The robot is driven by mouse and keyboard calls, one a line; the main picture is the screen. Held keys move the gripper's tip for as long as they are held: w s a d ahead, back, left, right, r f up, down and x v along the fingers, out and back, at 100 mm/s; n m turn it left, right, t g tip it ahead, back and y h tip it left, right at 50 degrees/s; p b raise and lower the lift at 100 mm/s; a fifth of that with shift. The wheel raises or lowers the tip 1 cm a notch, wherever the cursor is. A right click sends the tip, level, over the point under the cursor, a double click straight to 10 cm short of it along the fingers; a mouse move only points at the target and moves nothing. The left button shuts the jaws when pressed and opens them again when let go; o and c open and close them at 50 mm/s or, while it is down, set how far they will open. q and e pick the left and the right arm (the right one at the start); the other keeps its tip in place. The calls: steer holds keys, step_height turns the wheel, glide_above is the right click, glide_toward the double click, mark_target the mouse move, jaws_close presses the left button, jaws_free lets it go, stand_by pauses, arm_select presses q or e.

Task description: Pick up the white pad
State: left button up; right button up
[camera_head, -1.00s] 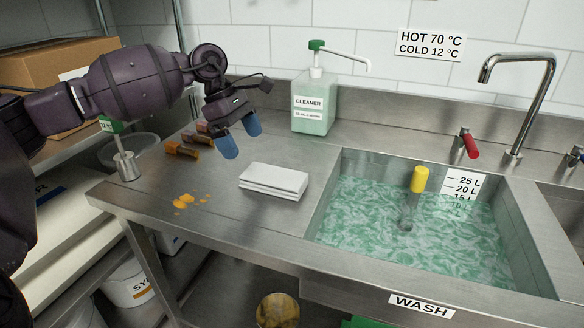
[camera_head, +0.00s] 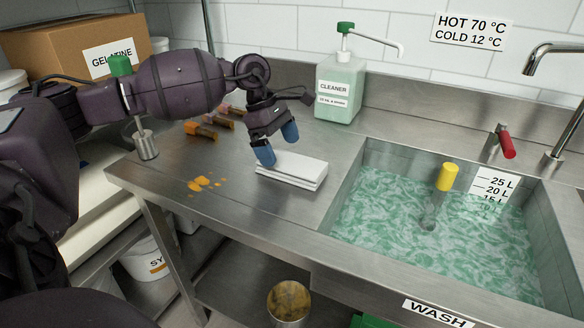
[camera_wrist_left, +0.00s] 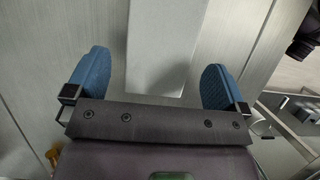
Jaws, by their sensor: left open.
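The white pad (camera_head: 291,170) is a flat layered block lying on the steel counter, left of the sink. My left gripper (camera_head: 277,146) is open above the pad, at its far left part, with its two blue fingertips spread. In the left wrist view the pad (camera_wrist_left: 160,50) lies between the two open fingers (camera_wrist_left: 155,82), with a gap on each side. I cannot tell how far the fingertips are above the counter. My right gripper is not in view.
The sink (camera_head: 345,205) with green water and a yellow-topped plug (camera_head: 447,177) is right of the pad. A cleaner bottle (camera_head: 340,88) stands behind. Orange spills (camera_head: 202,183) and brown-orange pieces (camera_head: 201,131) lie to the left. The counter's front strip is clear.

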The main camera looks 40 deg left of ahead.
mark_target(285, 160)
arm_select(q)
steer(key=x, duration=0.3)
steer(key=shift+s, duration=0.1)
steer(key=shift+d+f, duration=0.15)
steer(key=shift+f, duration=0.35)
steer(key=shift+r, duration=0.1)
steer(key=c, duration=0.8)
steer(key=shift+c, duration=0.2)
steer(key=shift+r, duration=0.1)
step_height(285, 160, up, 20)
steer(key=p, duration=0.1)
steer(key=shift+p, duration=0.3)
